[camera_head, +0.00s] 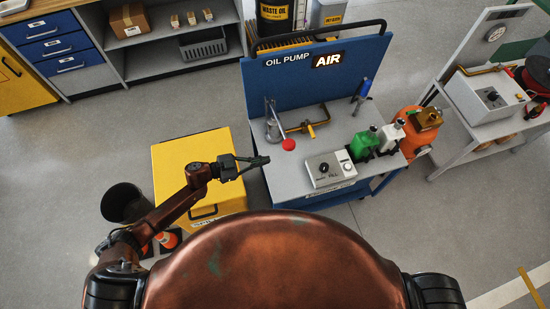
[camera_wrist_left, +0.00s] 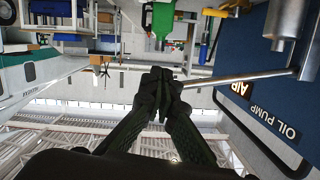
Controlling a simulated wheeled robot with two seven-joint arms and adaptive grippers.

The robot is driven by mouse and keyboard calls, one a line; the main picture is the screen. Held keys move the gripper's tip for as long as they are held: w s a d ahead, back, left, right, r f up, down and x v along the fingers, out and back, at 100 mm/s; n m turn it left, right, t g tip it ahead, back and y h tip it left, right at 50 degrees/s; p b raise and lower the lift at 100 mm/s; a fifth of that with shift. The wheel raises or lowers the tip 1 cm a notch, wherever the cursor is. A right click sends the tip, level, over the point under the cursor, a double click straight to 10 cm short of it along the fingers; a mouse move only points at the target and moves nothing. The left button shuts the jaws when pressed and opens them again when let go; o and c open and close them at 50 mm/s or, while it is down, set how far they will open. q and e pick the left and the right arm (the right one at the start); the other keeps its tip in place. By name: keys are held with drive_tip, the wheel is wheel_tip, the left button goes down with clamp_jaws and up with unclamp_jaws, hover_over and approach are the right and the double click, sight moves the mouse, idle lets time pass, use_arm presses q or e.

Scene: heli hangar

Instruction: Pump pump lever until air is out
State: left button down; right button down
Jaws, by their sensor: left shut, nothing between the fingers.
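The blue-backed cart with the OIL PUMP panel (camera_head: 315,75) bears a grey pump (camera_head: 272,130). The pump lever slants down to a red knob (camera_head: 288,144). The AIR sign (camera_head: 328,60) is lit. My left gripper (camera_head: 266,160) is shut and empty, just left of the knob at the cart's left edge. In the left wrist view my shut fingertips (camera_wrist_left: 165,80) overlap the near end of the grey lever rod (camera_wrist_left: 240,78). The knob does not show there, and I cannot tell whether they touch. My right gripper is out of view.
On the cart stand a grey control box (camera_head: 330,169), a green bottle (camera_head: 364,144), a white bottle (camera_head: 391,135) and a brass pipe (camera_head: 312,126). A yellow cabinet (camera_head: 175,155) is left of the cart. An orange container (camera_head: 412,145) stands at its right.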

use_arm(q)
drive_tip(key=shift+v, duration=0.9)
drive_tip(key=shift+d+r, duration=0.1)
